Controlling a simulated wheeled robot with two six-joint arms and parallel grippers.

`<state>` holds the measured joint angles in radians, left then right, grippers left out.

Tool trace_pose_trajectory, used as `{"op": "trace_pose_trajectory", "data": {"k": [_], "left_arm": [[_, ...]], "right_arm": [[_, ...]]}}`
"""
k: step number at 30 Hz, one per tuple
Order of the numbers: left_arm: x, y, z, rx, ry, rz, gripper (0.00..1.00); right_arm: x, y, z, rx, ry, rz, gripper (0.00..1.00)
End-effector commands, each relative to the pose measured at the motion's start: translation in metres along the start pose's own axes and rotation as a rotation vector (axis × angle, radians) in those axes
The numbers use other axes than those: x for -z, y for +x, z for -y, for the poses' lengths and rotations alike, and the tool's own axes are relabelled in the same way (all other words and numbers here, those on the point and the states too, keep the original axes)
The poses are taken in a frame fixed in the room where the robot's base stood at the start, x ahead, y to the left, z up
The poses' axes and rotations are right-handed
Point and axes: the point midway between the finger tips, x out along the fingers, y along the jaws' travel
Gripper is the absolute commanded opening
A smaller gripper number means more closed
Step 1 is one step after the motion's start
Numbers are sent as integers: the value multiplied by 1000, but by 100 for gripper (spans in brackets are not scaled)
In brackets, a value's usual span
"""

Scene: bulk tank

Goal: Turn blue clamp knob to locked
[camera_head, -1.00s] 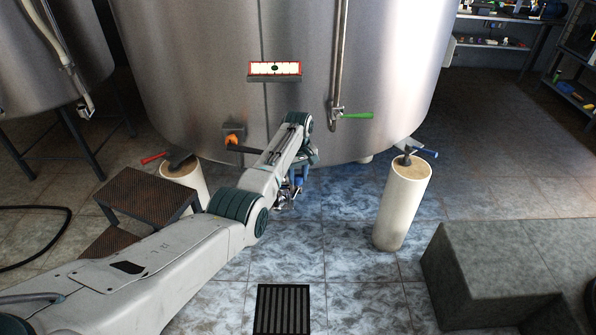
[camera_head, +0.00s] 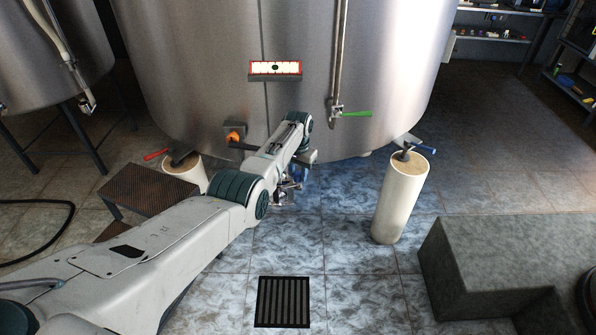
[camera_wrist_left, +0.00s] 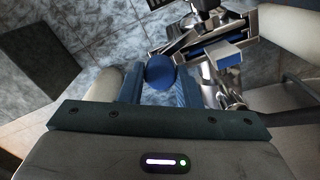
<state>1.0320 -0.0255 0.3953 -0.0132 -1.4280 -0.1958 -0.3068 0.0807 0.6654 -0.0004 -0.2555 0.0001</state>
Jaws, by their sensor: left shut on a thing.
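The blue clamp knob (camera_wrist_left: 160,71) is a round blue ball in the left wrist view, next to a shiny metal clamp fitting (camera_wrist_left: 205,45). My left gripper (camera_wrist_left: 158,84) is shut on this knob, with a blue-grey finger on each side of it. In the head view my left gripper (camera_head: 288,188) is low in front of the big steel tank (camera_head: 200,70), mostly hidden behind my own arm. I cannot read the locked mark from these frames. My right gripper is not in view.
A green-handled valve (camera_head: 355,114) and an orange knob (camera_head: 233,137) are on the tank's front. Pale posts stand at left (camera_head: 184,172) and right (camera_head: 401,200). A brown step (camera_head: 150,188) is beside my arm; a grey block (camera_head: 510,255) is at right. The floor around the drain grate (camera_head: 283,301) is clear.

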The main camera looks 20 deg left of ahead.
Motion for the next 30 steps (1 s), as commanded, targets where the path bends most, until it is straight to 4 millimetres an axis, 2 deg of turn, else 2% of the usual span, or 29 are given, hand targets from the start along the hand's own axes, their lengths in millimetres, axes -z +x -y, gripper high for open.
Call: {"op": "trace_pose_trajectory", "data": {"k": [13, 30], "left_arm": [[1, -2, 0, 1, 255, -3, 7], [1, -2, 0, 2, 302, -4, 7]], "right_arm": [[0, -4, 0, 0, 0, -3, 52], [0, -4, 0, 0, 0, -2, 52]]}}
